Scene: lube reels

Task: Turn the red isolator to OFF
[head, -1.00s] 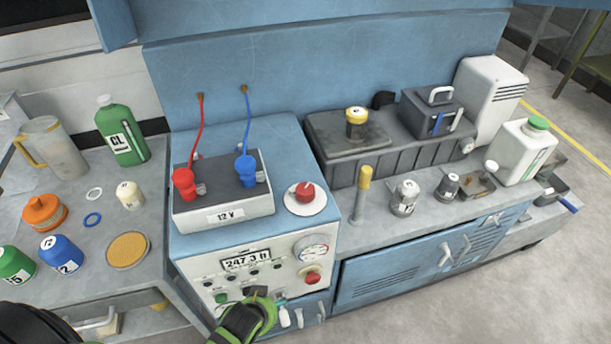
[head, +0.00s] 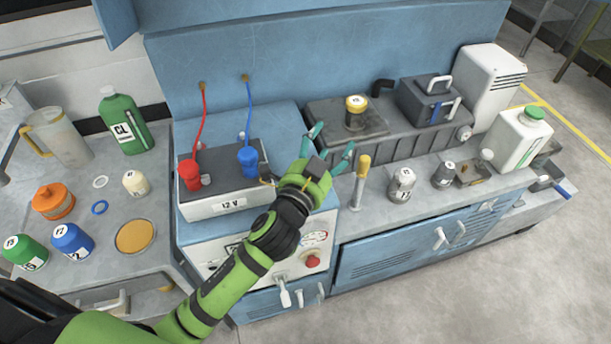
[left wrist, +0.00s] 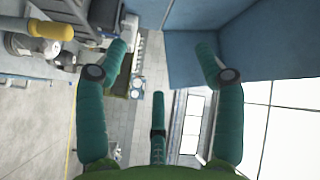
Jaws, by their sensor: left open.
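A red button (head: 313,261) shows on the cabinet's front panel, below the partly covered round gauge (head: 315,238). My right gripper is not in view.
A yellow-topped post (head: 362,178) stands close on the right, before a dark ribbed tank (head: 400,148). Bottles and caps crowd the left bench. The floor at right is open.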

